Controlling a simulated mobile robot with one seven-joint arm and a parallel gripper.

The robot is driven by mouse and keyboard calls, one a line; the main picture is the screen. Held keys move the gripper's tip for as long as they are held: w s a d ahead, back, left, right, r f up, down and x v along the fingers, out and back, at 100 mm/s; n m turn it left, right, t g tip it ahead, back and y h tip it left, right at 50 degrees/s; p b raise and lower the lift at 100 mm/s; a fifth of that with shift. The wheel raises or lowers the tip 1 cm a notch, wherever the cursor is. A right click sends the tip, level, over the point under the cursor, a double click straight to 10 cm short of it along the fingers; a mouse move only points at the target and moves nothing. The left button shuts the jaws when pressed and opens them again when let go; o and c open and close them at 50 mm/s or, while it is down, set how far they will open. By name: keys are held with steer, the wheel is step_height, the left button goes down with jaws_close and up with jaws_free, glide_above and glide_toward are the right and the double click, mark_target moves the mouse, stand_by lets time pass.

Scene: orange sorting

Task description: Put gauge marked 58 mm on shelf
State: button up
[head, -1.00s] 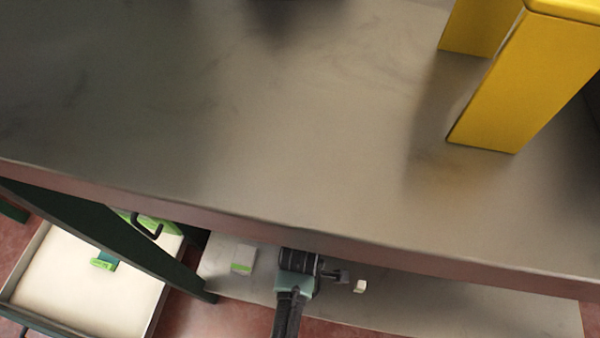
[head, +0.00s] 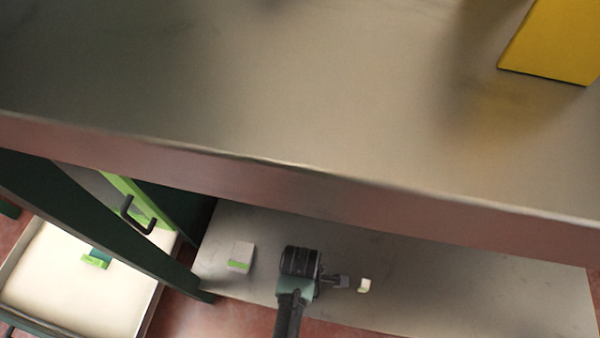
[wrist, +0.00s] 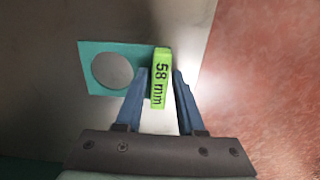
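The gauge marked 58 mm shows in the wrist view as a teal plate with a round hole and a bright green block (wrist: 160,80) labelled "58 mm". It is at or just above a grey surface, close to its edge. My gripper (wrist: 161,74) has its blue fingers on either side of the green block, with narrow gaps visible on both sides. In the head view my gripper (head: 343,282) is over the lower grey shelf (head: 450,290). A small pale piece (head: 364,285) shows at its fingers; I cannot tell whether it is the gauge.
A grey block with a green face (head: 240,257) lies on the shelf, left of my gripper. A pale tray (head: 50,280) at lower left holds a teal and green piece (head: 97,259). A large tabletop (head: 300,110) overhangs the shelf; a yellow object (head: 555,45) stands on it.

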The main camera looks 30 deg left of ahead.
steer(key=shift+o, duration=0.8)
step_height(320, 180, up, 12)
steer(key=p, duration=0.7)
steer(key=shift+r+p, duration=0.2)
steer(key=shift+p, duration=0.15)
